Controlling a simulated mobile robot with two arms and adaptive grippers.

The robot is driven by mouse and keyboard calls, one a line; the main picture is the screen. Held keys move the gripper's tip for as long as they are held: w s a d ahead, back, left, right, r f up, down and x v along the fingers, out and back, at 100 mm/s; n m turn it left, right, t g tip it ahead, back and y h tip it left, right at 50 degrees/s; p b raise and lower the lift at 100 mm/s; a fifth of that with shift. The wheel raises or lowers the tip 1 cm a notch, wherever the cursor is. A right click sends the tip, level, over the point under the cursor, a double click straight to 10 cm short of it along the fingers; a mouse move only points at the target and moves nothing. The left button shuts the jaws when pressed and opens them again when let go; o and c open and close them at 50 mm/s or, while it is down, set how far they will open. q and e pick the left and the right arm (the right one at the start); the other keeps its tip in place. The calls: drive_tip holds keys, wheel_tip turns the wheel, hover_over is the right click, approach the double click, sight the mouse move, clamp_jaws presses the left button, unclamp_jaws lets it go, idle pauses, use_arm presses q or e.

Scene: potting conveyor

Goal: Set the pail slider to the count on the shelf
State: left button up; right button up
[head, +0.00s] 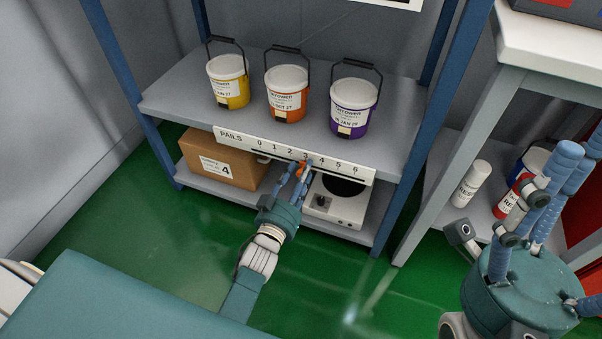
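Three lidded pails stand in a row on the upper shelf: yellow (228,84), orange (286,96) and purple (353,110). The white PAILS scale (235,137), numbered 0 to 6, runs along the shelf's front edge. Its small orange slider (302,169) shows just below the 3, partly hidden by my fingers. My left gripper (299,169) reaches up from below with its blue fingertips on both sides of the slider; whether they press on it is too small to tell. My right gripper (540,235) is at the lower right, fingers spread, holding nothing visible.
On the lower shelf (225,191) are a cardboard box (221,160) marked 4 and a white scale-like device (337,204), close behind my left gripper. At right, a white-topped bench (560,48) holds bottles (471,184) on its lower shelf. Green floor is open in front.

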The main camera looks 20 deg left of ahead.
use_arm(q)
drive_tip(key=s, duration=1.2)
drive_tip(key=shift+a, duration=0.2)
